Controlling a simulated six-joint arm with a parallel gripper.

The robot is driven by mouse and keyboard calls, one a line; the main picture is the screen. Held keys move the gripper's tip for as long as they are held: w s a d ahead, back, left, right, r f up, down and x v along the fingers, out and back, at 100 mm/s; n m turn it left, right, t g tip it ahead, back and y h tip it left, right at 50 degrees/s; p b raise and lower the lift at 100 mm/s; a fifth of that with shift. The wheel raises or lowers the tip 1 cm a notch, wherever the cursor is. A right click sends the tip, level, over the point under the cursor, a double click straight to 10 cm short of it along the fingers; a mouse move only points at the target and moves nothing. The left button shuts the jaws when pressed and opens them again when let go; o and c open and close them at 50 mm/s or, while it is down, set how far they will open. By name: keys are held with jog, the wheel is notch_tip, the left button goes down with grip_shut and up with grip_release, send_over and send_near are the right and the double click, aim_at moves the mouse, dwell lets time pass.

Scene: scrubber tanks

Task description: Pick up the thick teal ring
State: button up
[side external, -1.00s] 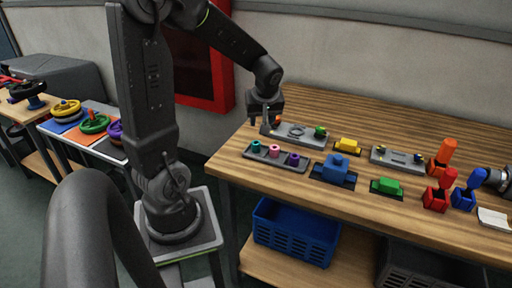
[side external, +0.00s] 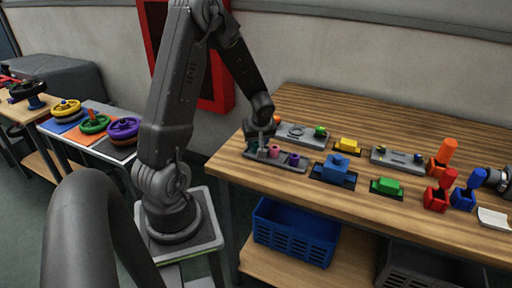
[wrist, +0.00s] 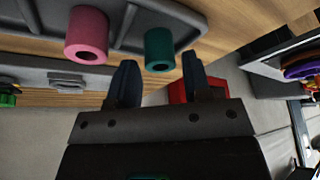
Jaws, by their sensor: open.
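The thick teal ring (wrist: 160,50) is a short upright tube with a hole, standing in a grey tray (side external: 262,160) on the wooden table. In the wrist view it shows between the fingertips of my gripper (wrist: 158,62), at their tip level or just beyond; I cannot tell whether they touch it. My gripper is open and empty. In the side view my gripper (side external: 262,148) hangs over the tray's left end and mostly hides the teal ring. A pink ring (wrist: 87,35) stands beside it in the same tray, also seen in the side view (side external: 273,150).
A purple ring (side external: 294,159) stands at the tray's right end. Behind is a grey board (side external: 300,133) with a green knob (side external: 320,131). A blue block (side external: 337,170) sits to the right. The table's front edge is close to the tray.

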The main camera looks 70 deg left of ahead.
jog(key=shift+x, duration=1.1)
jog(key=c, duration=0.7)
jog(key=shift+r, duration=0.1)
